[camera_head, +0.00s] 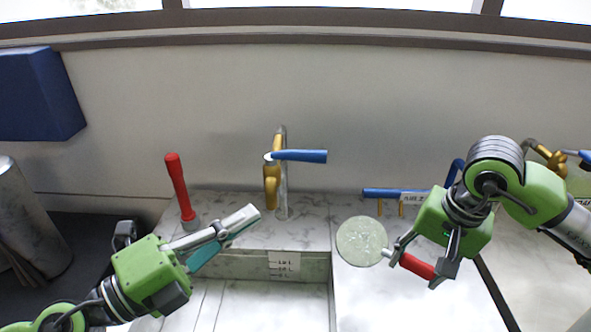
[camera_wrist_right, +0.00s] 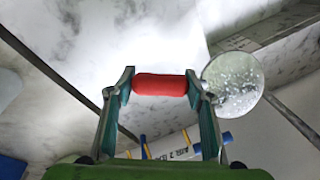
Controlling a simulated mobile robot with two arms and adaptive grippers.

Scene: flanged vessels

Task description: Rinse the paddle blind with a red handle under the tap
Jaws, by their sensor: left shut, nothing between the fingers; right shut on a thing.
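The paddle blind (camera_head: 361,241) has a pale, speckled round disc and a red handle (camera_head: 416,266). My right gripper (camera_head: 414,264) is shut on the red handle, with the disc pointing left over the counter, right of the sink. In the right wrist view the red handle (camera_wrist_right: 160,84) sits between the fingertips and the disc (camera_wrist_right: 234,84) shows light spots. The tap (camera_head: 272,185) is brass with a blue lever (camera_head: 300,156) pointing right. No water stream is visible. My left gripper (camera_head: 250,214) is shut and empty, in front of and below the tap.
The sink basin (camera_head: 265,305) lies below the tap, with a small label (camera_head: 284,265) on its back wall. A red-handled upright tool (camera_head: 179,190) stands left of the tap. A blue bar (camera_head: 392,193) and a labelled sign (camera_head: 414,198) are behind the right gripper.

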